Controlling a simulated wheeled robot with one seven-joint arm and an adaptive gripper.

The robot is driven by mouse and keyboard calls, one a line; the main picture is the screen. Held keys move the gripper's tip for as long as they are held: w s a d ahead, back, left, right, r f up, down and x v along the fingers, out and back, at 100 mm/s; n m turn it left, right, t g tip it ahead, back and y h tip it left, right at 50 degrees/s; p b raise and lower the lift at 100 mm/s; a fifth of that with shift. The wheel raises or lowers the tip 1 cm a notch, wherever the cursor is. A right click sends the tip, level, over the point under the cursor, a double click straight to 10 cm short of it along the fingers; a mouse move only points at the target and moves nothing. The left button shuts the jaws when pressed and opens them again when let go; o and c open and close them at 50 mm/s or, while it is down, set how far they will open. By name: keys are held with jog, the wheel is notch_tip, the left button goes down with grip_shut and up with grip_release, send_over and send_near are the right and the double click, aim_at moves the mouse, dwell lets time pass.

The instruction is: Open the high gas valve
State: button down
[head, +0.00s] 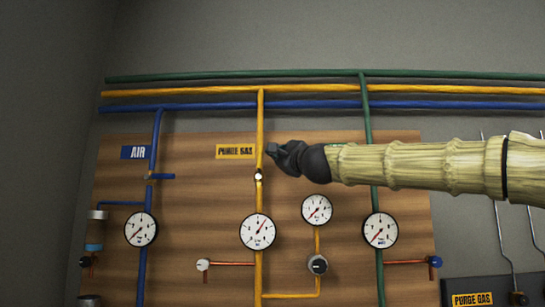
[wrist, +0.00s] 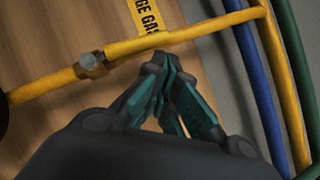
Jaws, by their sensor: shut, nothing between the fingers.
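A brass valve body (head: 258,177) sits on the vertical yellow pipe (head: 260,125), below the PURGE GAS label (head: 235,152). The valve also shows at left in the wrist view (wrist: 92,65). Yellow runs along the pipe line beside it, and I cannot clearly tell a handle from the pipe. My gripper (head: 272,150) is shut and empty, its tips at the right side of the yellow pipe, a little above the valve. In the wrist view its tips (wrist: 163,70) are close to the pipe; whether they touch is unclear.
A blue valve handle (head: 160,176) lies crosswise under the AIR label (head: 136,153). Green (head: 230,77), yellow and blue (head: 220,105) pipes run across the top. Gauges (head: 257,231) and smaller valves sit lower on the wooden board (head: 200,205). My arm crosses in front of the green vertical pipe.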

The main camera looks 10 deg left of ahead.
jog(key=s+d+b, duration=0.5)
jog(key=s+d, duration=0.2)
jog(key=d, duration=0.2)
jog(key=shift+s+d+f, duration=0.25)
jog(key=shift+s+d, duration=0.1)
jog(key=shift+d, duration=0.05)
